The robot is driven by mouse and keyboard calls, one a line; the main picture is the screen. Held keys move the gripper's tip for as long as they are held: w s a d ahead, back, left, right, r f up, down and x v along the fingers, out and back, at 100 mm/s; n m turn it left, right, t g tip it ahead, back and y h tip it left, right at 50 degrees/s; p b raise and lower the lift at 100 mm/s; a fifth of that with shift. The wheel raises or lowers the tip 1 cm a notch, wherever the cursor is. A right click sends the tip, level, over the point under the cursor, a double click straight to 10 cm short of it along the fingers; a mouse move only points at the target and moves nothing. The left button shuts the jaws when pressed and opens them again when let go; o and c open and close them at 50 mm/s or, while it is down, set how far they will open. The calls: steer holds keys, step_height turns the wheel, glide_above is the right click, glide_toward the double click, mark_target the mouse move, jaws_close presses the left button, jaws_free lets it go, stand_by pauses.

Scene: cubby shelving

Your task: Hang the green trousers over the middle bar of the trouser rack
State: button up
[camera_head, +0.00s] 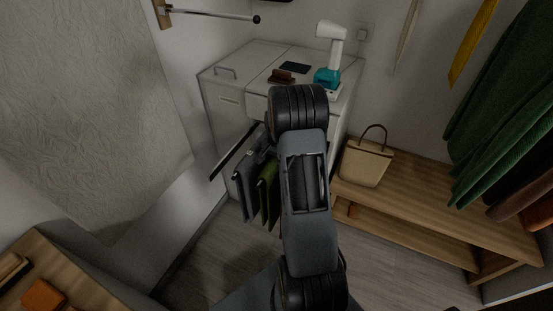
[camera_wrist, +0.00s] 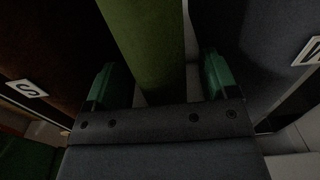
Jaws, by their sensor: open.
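The green trousers (camera_wrist: 145,45) hang as a narrow strip between the two fingertips of my gripper (camera_wrist: 160,82) in the wrist view. The jaws are open, with small gaps showing beside the cloth. In the head view the green trousers (camera_head: 267,186) hang from the trouser rack (camera_head: 234,150), to the right of a dark grey pair (camera_head: 245,178). My arm covers the gripper and part of the rack there. I cannot tell which bar bears the green trousers.
A dark brown garment (camera_wrist: 45,40) with an S tag is close on the left, and a blue-grey one (camera_wrist: 245,45) with an M tag on the right. A white cabinet (camera_head: 225,95) stands behind the rack. A bench (camera_head: 415,190) with a bag (camera_head: 365,165) is at right.

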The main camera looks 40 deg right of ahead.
step_height(320, 180, up, 14)
steer(key=p, duration=0.1)
steer(key=s+a+r+n+t+p, duration=0.1)
steer(key=s+a+r+n+p, duration=0.3)
steer(key=a, duration=0.7)
steer(key=s+a+r+n+t+p, duration=0.2)
steer(key=s+a+r+n+p, duration=0.2)
steer(key=s+a+r+n, duration=0.4)
steer(key=s+a+r, duration=0.3)
steer(key=s+a, duration=0.1)
steer(key=s, duration=0.1)
steer(key=shift+s+n+t+p, duration=0.3)
steer(key=shift+c, duration=0.3)
